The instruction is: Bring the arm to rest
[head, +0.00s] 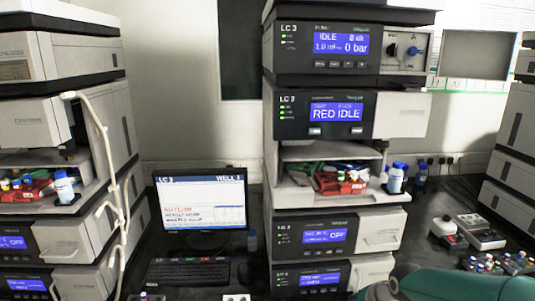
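Part of one of my arms, teal with a grey section at its left end, shows along the bottom right edge. No fingertips show on it, and it seems to lie in front of the lower right of the middle column stack (345,195). My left gripper is not in view. My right gripper is not in view either. Nothing held can be seen.
The middle stack has an open bay with a red tray (340,184) and a white bottle with a blue cap (396,180). A similar stack (60,75) stands left. Between them are a monitor (200,205) and keyboard (187,273). Small devices and vials sit right.

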